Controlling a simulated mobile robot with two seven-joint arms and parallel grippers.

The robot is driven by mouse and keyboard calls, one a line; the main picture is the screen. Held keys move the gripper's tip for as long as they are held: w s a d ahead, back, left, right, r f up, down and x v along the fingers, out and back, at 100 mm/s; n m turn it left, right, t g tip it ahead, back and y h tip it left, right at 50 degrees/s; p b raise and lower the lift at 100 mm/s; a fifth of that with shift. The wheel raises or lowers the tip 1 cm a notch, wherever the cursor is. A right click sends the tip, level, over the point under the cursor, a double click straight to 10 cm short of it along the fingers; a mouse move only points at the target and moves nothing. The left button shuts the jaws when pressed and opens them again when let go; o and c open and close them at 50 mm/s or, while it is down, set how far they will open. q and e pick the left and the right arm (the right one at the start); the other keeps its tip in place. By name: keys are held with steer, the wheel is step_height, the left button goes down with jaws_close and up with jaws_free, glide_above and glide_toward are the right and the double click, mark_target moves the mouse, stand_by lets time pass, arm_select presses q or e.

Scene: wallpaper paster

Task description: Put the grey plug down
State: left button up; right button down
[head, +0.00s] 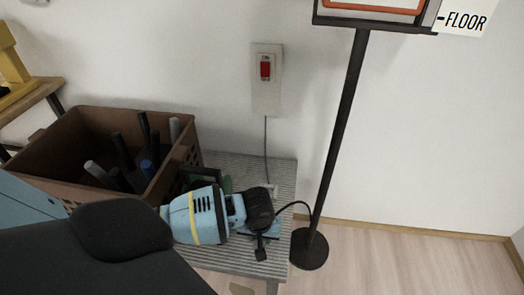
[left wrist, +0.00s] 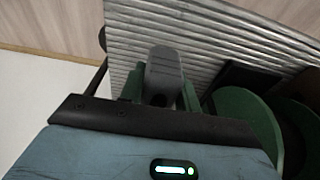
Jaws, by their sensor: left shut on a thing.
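The grey plug (left wrist: 165,75) shows in the left wrist view between the green finger pads of my left gripper (left wrist: 161,90), which is shut on it. Beyond it is the ribbed grey tabletop (left wrist: 210,45); I cannot tell whether the plug touches it. In the head view my left gripper (head: 262,236) is over the right part of the ribbed table (head: 283,180). My right gripper is in neither view.
A brown crate (head: 60,162) of tools stands left on the table. A wall socket with a red switch (head: 266,67) has a grey cord (head: 266,150) hanging to the table. A black sign pole (head: 340,130) stands right. Round green things (left wrist: 245,112) lie beside the gripper.

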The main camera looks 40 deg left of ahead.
arm_select(q)
steer(key=shift+w+a+f, duration=0.1)
steer(key=shift+w+a, duration=0.2)
steer(key=shift+w, duration=0.2)
steer(key=shift+w+a, duration=0.3)
steer(key=shift+w, duration=0.2)
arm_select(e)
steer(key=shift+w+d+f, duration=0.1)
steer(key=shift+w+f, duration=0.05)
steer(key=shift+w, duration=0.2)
arm_select(q)
steer(key=shift+f, duration=0.1)
step_height(320, 180, down, 3)
steer(key=shift+b, duration=0.8)
steer(key=shift+f, duration=0.2)
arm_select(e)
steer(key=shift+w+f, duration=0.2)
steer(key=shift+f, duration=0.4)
arm_select(q)
steer(key=shift+f, duration=0.1)
steer(key=o, duration=1.1)
steer(key=shift+c, duration=0.2)
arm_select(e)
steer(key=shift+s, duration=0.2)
